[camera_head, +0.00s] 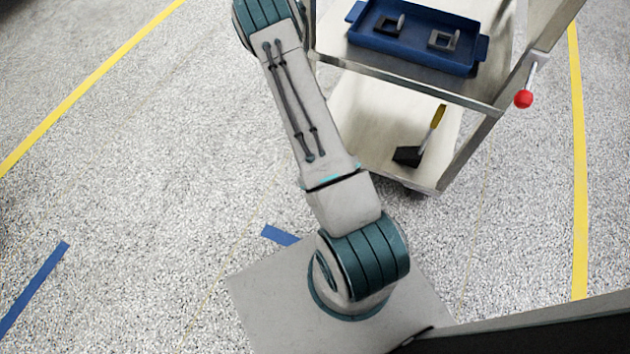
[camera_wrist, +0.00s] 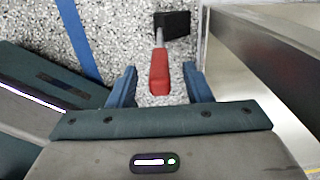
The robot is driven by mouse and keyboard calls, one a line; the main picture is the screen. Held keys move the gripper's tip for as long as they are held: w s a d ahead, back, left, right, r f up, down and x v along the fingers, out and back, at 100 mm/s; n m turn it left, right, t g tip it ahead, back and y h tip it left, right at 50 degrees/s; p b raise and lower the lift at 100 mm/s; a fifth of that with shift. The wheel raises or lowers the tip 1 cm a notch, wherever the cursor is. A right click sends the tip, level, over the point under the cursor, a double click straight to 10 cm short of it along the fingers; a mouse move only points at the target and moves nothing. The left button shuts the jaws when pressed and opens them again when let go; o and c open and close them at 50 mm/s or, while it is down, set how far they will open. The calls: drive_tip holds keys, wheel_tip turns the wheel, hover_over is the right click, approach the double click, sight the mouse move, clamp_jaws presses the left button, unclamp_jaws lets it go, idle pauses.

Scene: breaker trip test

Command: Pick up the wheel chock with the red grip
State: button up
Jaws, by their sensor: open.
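The wheel chock with the red grip (camera_wrist: 159,72) shows in the wrist view on the speckled floor. Its black wedge (camera_wrist: 172,24) lies at the top, and a short pale shaft joins it to the red grip. My gripper (camera_wrist: 160,84) is open, with one blue finger to the left of the red grip and one to the right. Gaps show between the grip and both fingers; I cannot tell how far above it they are. In the head view this chock and my gripper are not visible. Another chock, with a yellow grip (camera_head: 437,117), stands on the cart's lower shelf.
The cart (camera_head: 480,101) has a blue tray (camera_head: 400,52) with two grey parts on top and a red-knobbed lever (camera_head: 524,98) at its right. In the wrist view a metal panel (camera_wrist: 260,62) stands close right of the chock. Open floor lies left in the head view.

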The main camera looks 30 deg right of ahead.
drive_tip(key=f, duration=0.1)
drive_tip(key=f+b, duration=0.2)
drive_tip(key=f, duration=0.1)
drive_tip(key=shift+s+d, duration=0.1)
drive_tip(key=shift+s, duration=0.15)
drive_tip(key=shift+f+b, duration=0.35)
drive_tip(key=shift+f, duration=0.05)
clamp_jaws()
drive_tip(key=shift+r, duration=0.1)
idle(0.7)
